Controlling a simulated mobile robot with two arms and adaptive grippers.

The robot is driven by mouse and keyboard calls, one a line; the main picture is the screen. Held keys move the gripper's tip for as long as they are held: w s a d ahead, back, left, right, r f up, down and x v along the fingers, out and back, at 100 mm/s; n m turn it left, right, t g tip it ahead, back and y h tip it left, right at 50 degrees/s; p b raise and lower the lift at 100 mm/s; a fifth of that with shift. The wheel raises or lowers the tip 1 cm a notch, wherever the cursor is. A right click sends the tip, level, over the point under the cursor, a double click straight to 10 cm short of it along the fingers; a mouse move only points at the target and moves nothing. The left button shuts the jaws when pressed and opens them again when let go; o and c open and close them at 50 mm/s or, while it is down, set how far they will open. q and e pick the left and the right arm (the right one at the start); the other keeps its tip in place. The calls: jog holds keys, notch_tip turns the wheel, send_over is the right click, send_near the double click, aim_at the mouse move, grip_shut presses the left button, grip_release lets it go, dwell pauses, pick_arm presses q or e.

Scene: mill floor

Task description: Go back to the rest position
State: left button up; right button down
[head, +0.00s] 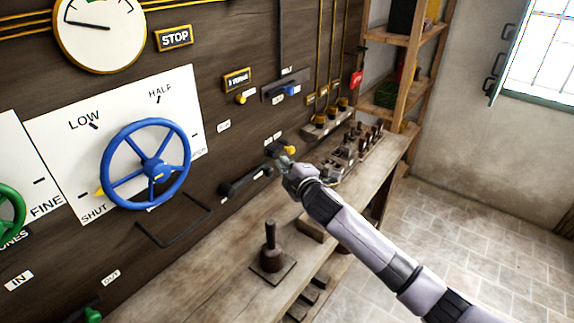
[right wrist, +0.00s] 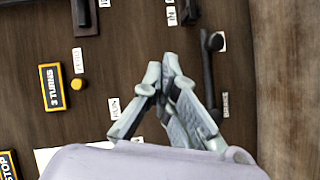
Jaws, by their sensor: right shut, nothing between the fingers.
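My right gripper (head: 283,162) reaches in from the lower right in the head view, close to the dark wooden panel (head: 225,60). Its fingers are together and hold nothing; the right wrist view shows the closed fingertips (right wrist: 163,72) in front of the panel. A black bar handle (head: 245,181) is just left of the gripper in the head view. It appears right of the fingers in the right wrist view (right wrist: 208,75), near a label that seems to read BRAKE. A yellow knob (head: 290,150) is close behind the gripper. My left gripper is not in view.
A blue handwheel (head: 152,164) and part of a green one (head: 10,215) stand out from the panel at left. A wooden bench (head: 215,275) below carries a dark handled block (head: 271,250) and several small dark items. Shelves (head: 412,50) stand behind. The tiled floor (head: 480,220) at right is clear.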

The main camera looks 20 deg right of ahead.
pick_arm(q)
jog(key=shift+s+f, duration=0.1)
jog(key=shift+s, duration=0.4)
pick_arm(e)
jog(key=shift+s+d+r, duration=0.1)
jog(key=shift+s+d, duration=0.05)
jog(key=shift+s, duration=0.15)
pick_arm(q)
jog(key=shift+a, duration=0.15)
